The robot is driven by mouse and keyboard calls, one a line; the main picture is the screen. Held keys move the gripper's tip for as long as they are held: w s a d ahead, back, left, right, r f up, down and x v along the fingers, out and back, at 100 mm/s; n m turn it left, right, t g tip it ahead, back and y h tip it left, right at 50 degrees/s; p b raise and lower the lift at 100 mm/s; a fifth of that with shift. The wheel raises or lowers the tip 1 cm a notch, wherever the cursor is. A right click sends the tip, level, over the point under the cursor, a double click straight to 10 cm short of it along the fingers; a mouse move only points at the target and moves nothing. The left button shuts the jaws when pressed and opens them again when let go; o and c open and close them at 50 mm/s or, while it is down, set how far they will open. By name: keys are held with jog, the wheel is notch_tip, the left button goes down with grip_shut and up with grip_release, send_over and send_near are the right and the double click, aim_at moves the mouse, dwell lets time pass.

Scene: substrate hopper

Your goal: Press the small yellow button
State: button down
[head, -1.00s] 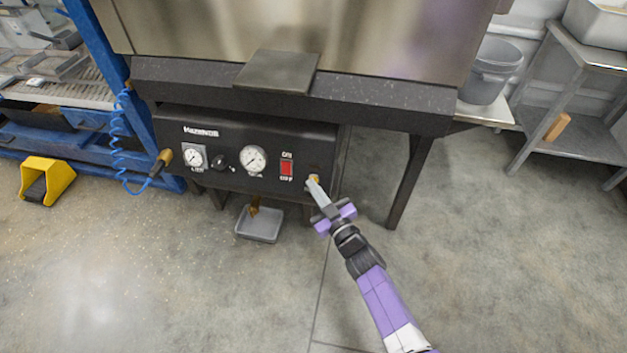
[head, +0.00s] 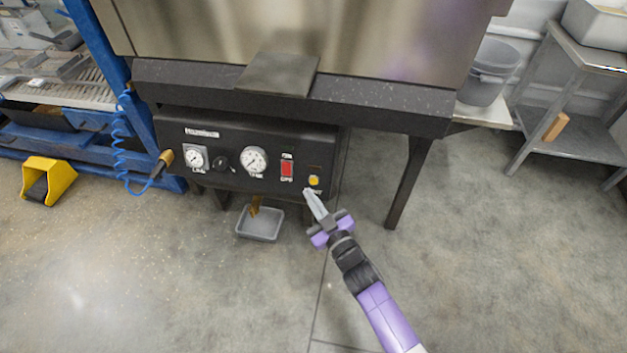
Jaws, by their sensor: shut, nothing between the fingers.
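The small yellow button (head: 314,181) is on the right end of the black control panel (head: 230,178), to the right of the red switch (head: 287,169). It is in plain view. My gripper (head: 309,193) is shut and empty, with its tips just below and slightly left of the button in the picture. The tips look apart from the button, but the gap in depth is hard to judge.
Two white gauges (head: 254,160) and a black knob (head: 221,162) sit left on the panel. A dark ledge (head: 390,115) juts out above. A grey tray (head: 259,223) lies below. A black table leg (head: 409,182) stands to the right. Floor in front is clear.

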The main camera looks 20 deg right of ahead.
jog(key=shift+s+a+r, duration=0.3)
jog(key=shift+s+a, duration=0.25)
jog(key=shift+s, duration=0.2)
dwell(0.3)
jog(key=s+r+m+g+h, duration=0.1)
jog(key=s+r, duration=0.4)
jog(key=s, duration=0.9)
jog(key=s+r+m+g, duration=0.2)
jog(key=s+r, duration=0.3)
jog(key=s, duration=0.8)
jog(key=s+r+m+g+h, duration=0.1)
jog(key=s+r, duration=0.5)
jog(key=s, duration=0.8)
notch_tip(320, 180, up, 33)
jog(key=p, duration=3.4)
jog(key=shift+s+d+r, duration=0.2)
jog(key=shift+d, duration=0.05)
